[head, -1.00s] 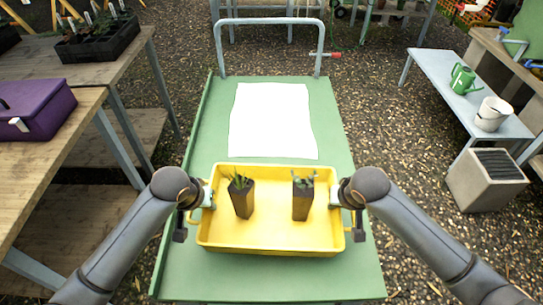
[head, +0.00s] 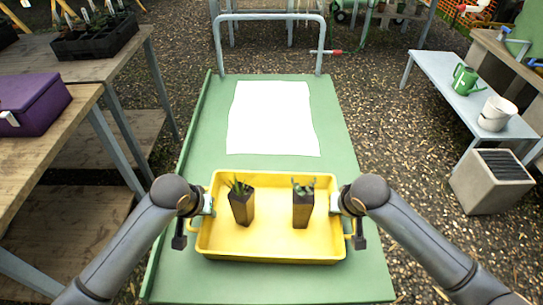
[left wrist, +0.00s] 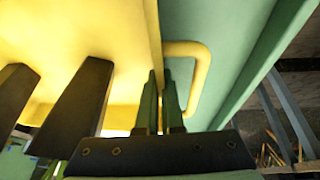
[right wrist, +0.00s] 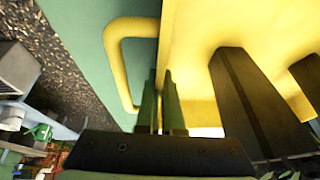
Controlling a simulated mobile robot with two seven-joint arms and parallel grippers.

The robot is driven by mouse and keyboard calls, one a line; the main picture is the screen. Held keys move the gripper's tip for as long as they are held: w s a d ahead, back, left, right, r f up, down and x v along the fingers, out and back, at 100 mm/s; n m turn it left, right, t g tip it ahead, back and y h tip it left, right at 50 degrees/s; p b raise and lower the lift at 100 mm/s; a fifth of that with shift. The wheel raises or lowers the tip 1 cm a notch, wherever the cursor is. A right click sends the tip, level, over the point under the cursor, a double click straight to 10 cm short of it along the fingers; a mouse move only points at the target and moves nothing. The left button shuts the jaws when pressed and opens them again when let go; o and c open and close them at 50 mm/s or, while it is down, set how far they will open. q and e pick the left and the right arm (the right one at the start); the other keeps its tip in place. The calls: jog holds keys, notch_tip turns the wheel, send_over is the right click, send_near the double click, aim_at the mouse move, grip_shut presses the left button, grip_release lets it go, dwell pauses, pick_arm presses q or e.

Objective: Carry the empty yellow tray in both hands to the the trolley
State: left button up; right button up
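The yellow tray (head: 270,251) is over the near part of the green trolley top (head: 200,285); I cannot tell whether it touches. It is not empty: two dark square pots with small plants stand in it, a left pot (head: 242,208) and a right pot (head: 303,209). My left gripper (head: 209,203) is shut on the tray's left wall, beside the yellow handle loop (left wrist: 205,75) in the left wrist view. My right gripper (head: 337,204) is shut on the right wall, beside the other handle (right wrist: 112,60). The tray looks level. Its underside is hidden.
A white sheet (head: 272,118) lies on the trolley beyond the tray, before the grey push bar (head: 270,17). Wooden benches with a purple box (head: 35,103) stand left. A grey bench (head: 465,95) with a green watering can (head: 465,79) and a planter (head: 490,181) stand right.

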pick_arm(q)
jog(key=o, duration=0.4)
pick_arm(e)
jog(key=o, duration=0.4)
pick_arm(q)
jog(key=shift+o, duration=0.2)
pick_arm(e)
jog(key=shift+o, duration=0.2)
jog(key=shift+r, duration=0.15)
pick_arm(q)
jog(key=v, duration=1.2)
pick_arm(e)
jog(key=v, duration=1.2)
pick_arm(q)
jog(key=shift+s, duration=0.15)
pick_arm(e)
jog(key=shift+s, duration=0.1)
